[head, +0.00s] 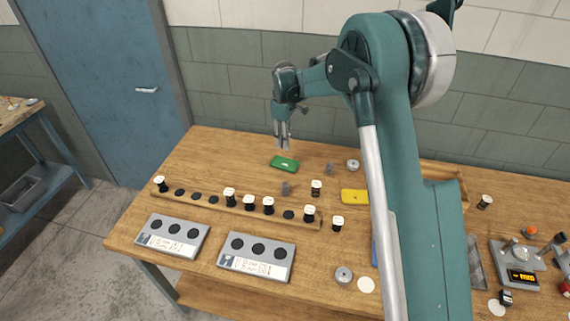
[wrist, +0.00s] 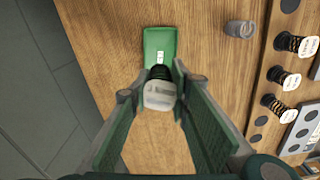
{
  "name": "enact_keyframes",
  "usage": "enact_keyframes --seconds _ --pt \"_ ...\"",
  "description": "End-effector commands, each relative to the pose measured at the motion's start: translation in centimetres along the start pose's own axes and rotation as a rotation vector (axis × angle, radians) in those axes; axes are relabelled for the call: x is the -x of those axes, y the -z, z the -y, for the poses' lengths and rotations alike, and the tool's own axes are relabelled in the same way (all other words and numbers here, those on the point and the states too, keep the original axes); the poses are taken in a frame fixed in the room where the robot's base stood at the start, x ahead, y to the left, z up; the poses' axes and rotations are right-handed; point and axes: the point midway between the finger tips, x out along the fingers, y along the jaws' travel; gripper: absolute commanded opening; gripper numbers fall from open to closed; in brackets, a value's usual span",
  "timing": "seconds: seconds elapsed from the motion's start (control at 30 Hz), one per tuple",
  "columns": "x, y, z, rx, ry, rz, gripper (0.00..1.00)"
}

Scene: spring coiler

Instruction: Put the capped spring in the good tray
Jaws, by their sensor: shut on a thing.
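My gripper (head: 283,138) hangs above the back of the bench in the head view. In the wrist view its jaws (wrist: 160,92) are shut on a capped spring (wrist: 160,97), with its pale cap toward the camera and a dark part beyond it. The held spring is hard to make out in the head view. Two grey trays, one at left (head: 172,236) and one at right (head: 256,256), stand at the bench front. Each has three dark round spots and a label too small to read, so I cannot tell which is good.
A flat green item (head: 285,163) lies below my gripper. A wooden rack (head: 203,200) holds several capped springs and dark empty spots. Small grey pieces (head: 286,188), loose springs (head: 316,188) and a yellow item (head: 354,196) stand nearby. The bench's back left is clear.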

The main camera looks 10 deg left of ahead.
Motion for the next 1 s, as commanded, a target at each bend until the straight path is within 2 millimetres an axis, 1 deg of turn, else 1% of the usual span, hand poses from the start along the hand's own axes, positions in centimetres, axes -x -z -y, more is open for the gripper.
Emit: enact_keyframes --seconds 0.13,0.23,0.5,0.63,0.77,1.0 --pt "-0.3 0.0 0.0 0.000 0.000 0.000 0.09" --pt "-1.0 0.0 0.0 0.000 0.000 0.000 0.09" --pt "-4.6 0.0 0.0 0.001 0.000 0.000 0.09" --pt "-5.9 0.1 0.0 0.001 0.000 0.000 0.09" --pt "-6.3 0.0 0.0 0.001 0.000 0.000 0.09" --pt "-6.3 0.0 0.0 0.001 0.000 0.000 0.09"
